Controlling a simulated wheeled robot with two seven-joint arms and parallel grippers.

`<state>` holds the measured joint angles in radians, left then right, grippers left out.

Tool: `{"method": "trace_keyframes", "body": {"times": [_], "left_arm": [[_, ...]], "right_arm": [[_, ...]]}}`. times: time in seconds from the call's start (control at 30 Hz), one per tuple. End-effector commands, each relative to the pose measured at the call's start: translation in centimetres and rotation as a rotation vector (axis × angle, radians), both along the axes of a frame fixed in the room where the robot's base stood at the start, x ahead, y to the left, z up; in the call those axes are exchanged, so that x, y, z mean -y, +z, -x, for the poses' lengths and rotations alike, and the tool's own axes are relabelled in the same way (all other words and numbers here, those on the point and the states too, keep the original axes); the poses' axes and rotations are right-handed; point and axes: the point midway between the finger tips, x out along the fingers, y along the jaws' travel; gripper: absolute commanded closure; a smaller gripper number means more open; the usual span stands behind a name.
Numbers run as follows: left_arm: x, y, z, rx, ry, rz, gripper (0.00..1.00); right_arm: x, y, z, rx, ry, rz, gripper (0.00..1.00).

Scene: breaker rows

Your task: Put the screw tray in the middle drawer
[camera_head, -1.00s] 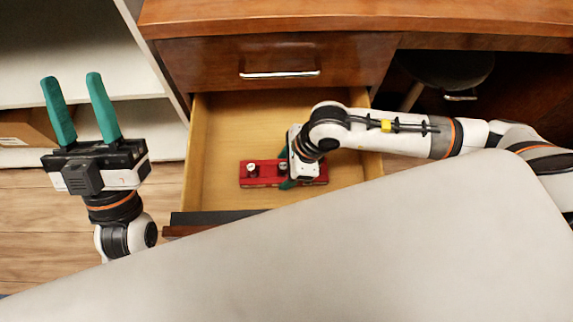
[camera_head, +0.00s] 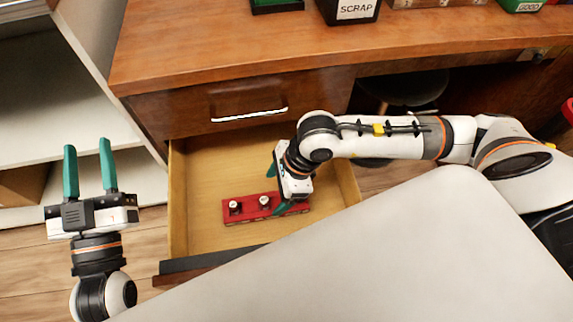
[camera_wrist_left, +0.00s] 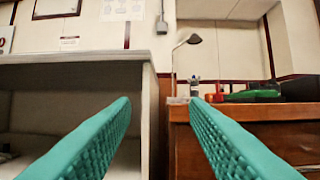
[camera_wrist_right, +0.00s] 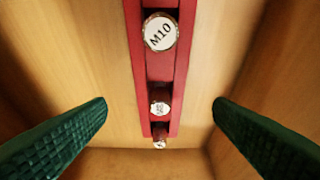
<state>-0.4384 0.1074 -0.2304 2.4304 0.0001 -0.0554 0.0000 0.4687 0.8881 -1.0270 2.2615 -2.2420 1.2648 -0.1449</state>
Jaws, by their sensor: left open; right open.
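The red screw tray (camera_head: 245,209) lies flat on the floor of the pulled-out wooden drawer (camera_head: 195,175). Round white-topped pieces stand along it; one reads M10 in the right wrist view (camera_wrist_right: 160,33). My right gripper (camera_head: 277,190) is above the tray's right part, partly covering it. In the right wrist view its fingers (camera_wrist_right: 160,105) are wide apart, one on each side of the tray, with gaps and nothing between them gripped. My left gripper (camera_head: 87,147) is open and empty, pointing upward left of the drawer.
A closed drawer with a metal handle (camera_head: 249,116) is above the open one. The desk top (camera_head: 230,52) holds a SCRAP bin (camera_head: 352,8) and other bins. A pale surface (camera_head: 380,260) fills the front. A white shelf (camera_head: 60,110) stands at left.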

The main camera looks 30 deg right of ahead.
Motion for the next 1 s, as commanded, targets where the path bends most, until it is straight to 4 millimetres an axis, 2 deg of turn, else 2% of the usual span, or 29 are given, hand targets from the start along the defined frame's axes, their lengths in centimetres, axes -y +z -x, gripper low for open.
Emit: {"method": "trace_keyframes", "body": {"times": [0.03, 0.2, 0.4, 0.6, 1.0], "left_arm": [[-0.1, -0.5, -0.2, -0.051, 0.003, -0.014, 0.59], [-0.4, -3.1, -0.6, -0.218, 0.013, -0.059, 0.59], [-0.7, -5.2, -0.6, -0.344, 0.02, -0.092, 0.59], [-0.8, -5.9, -0.5, -0.384, 0.022, -0.102, 0.59], [-0.8, -5.9, -0.5, -0.383, 0.022, -0.102, 0.59]], "right_arm": [[0.3, 1.0, 0.0, 0.003, 0.0, 0.002, 0.24], [1.2, 3.1, 0.3, 0.003, 0.0, 0.001, 0.24], [1.9, 4.7, 0.5, 0.001, 0.0, 0.0, 0.24], [2.1, 5.2, 0.6, 0.001, 0.0, 0.0, 0.24], [2.0, 5.2, 0.6, 0.0, 0.0, 0.0, 0.24]]}}
